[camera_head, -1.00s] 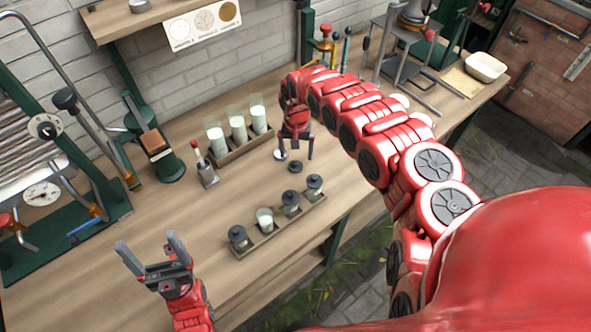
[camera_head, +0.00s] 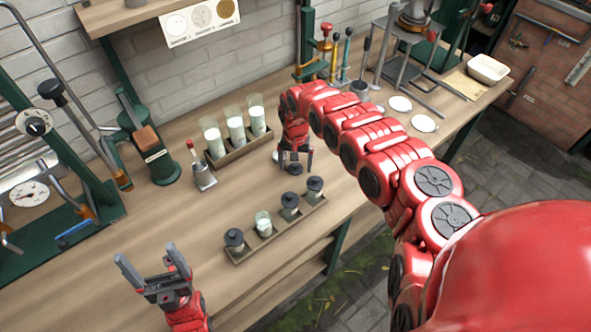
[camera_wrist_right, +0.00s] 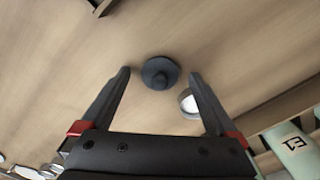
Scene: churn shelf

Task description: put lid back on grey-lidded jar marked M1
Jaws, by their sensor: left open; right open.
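A dark round lid with a knob (camera_wrist_right: 160,73) lies on the bench and also shows in the head view (camera_head: 295,169). My right gripper (camera_wrist_right: 160,78) is open above it, one finger on each side, not gripping it. The front tray (camera_head: 290,231) holds a row of small jars. One is an uncovered jar (camera_head: 263,224) with pale contents. The others are a dark-lidded jar (camera_head: 234,241) on its left and two more (camera_head: 289,206) (camera_head: 315,188) on its right. I cannot read an M1 mark. My left gripper (camera_head: 146,252) is open and empty at the front left.
A rear tray (camera_head: 240,147) holds tall glasses (camera_head: 236,130) with white contents. A red-handled tool (camera_head: 200,170) stands left of it. A small pale disc (camera_wrist_right: 188,103) lies near the lid. A jar marked E1 (camera_wrist_right: 292,143) stands at right in the wrist view. The left bench is clear.

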